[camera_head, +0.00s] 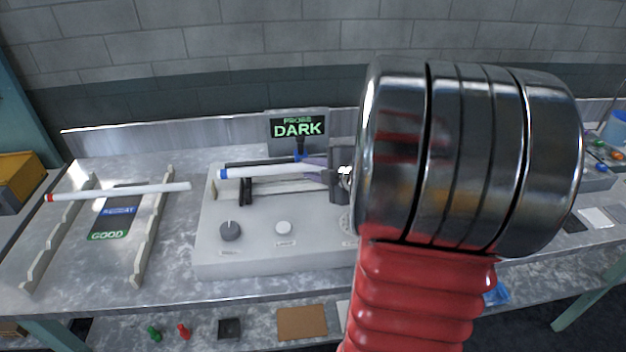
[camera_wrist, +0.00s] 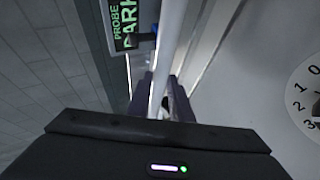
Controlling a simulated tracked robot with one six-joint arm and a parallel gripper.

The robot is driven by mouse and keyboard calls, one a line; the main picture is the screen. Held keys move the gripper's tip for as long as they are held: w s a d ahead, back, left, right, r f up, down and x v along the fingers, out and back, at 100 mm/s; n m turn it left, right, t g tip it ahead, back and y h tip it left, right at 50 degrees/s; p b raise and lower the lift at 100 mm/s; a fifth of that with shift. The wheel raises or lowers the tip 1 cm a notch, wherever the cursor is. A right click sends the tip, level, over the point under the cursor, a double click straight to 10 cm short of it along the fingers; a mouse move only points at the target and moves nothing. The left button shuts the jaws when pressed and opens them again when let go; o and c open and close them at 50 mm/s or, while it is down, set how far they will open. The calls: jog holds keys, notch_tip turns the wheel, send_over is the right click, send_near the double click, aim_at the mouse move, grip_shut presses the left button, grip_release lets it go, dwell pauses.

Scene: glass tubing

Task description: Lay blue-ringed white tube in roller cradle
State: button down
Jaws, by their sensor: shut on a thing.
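The blue-ringed white tube (camera_head: 270,171) lies roughly level over the grey roller cradle machine (camera_head: 290,255) in the head view, with its blue-ringed end to the left, past the dark left support (camera_head: 245,192). My gripper (camera_wrist: 163,98) is shut on the tube; in the wrist view the white tube (camera_wrist: 172,40) runs up from between the dark fingers. I cannot tell whether the tube touches the rollers. My arm hides the right part of the machine and the tube's right end.
A screen reading PROBE DARK (camera_head: 297,127) stands behind the cradle. The back wall is close behind.

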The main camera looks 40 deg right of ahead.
jog(key=shift+f, duration=1.85)
jog(key=c, duration=1.6)
grip_release()
jog(key=v, duration=1.2)
